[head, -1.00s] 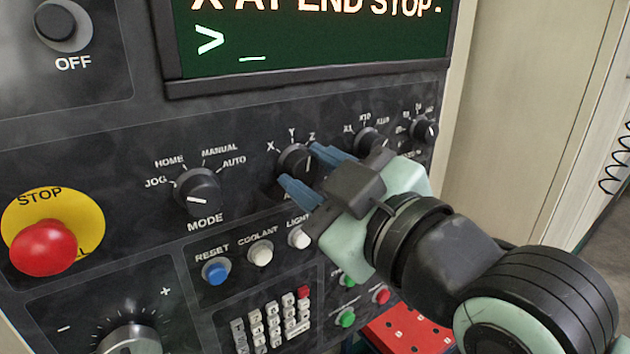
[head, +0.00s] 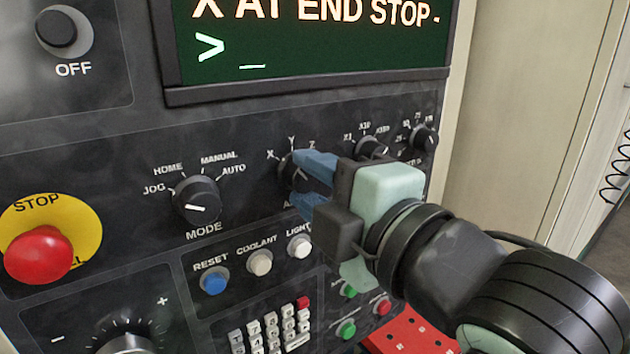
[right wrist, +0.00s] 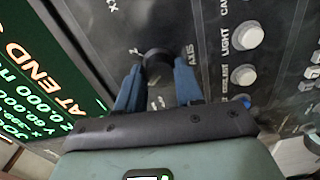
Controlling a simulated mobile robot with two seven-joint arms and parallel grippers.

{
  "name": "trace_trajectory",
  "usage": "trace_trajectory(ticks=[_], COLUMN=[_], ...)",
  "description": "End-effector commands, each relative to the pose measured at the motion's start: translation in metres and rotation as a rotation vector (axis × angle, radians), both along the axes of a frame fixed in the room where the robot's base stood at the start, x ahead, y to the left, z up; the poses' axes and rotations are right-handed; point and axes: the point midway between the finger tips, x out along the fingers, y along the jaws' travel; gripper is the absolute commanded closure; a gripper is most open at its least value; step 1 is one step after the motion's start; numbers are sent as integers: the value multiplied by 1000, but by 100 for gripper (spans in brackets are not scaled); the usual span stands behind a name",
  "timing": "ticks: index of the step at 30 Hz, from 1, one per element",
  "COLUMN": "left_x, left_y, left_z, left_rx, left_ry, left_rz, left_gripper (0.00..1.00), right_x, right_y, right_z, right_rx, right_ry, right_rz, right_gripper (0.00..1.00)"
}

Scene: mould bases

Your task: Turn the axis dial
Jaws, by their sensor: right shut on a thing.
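The axis dial (head: 286,170) is a black knob on the dark panel, with X, Y and Z marked above it in the head view. My right gripper (head: 303,179) is shut on it, with one blue finger at the upper side and one at the lower side. In the right wrist view the dial (right wrist: 157,56) sits between the tips of the two blue fingers (right wrist: 156,70). The fingers partly hide the dial, and I cannot tell which letter it points to. My left gripper is not in view.
The mode dial (head: 197,199) is to the left. Reset (head: 214,280), coolant (head: 260,262) and light (head: 299,246) buttons are below. A red stop button (head: 38,255) is at far left. The screen (head: 330,55) above reads "X AT END STOP". Two smaller dials are to the right.

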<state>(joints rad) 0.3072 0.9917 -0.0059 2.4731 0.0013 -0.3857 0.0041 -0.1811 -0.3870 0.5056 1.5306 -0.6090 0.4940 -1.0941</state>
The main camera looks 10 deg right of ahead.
Motion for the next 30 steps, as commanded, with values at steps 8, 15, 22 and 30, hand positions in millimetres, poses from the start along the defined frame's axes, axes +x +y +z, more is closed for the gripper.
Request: trace_trajectory(ticks=[8,15,22,30], left_x=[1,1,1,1], left_y=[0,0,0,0], left_z=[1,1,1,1], left_rx=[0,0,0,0], left_ry=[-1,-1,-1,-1], left_rz=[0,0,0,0], left_gripper=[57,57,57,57], right_x=[0,0,0,0], right_y=[0,0,0,0], right_z=[1,1,1,1], right_rx=[-91,-114,-114,-113], right_ry=[-36,-45,-44,-43], right_rz=[2,1,1,1], right_gripper=[94,94,94,38])
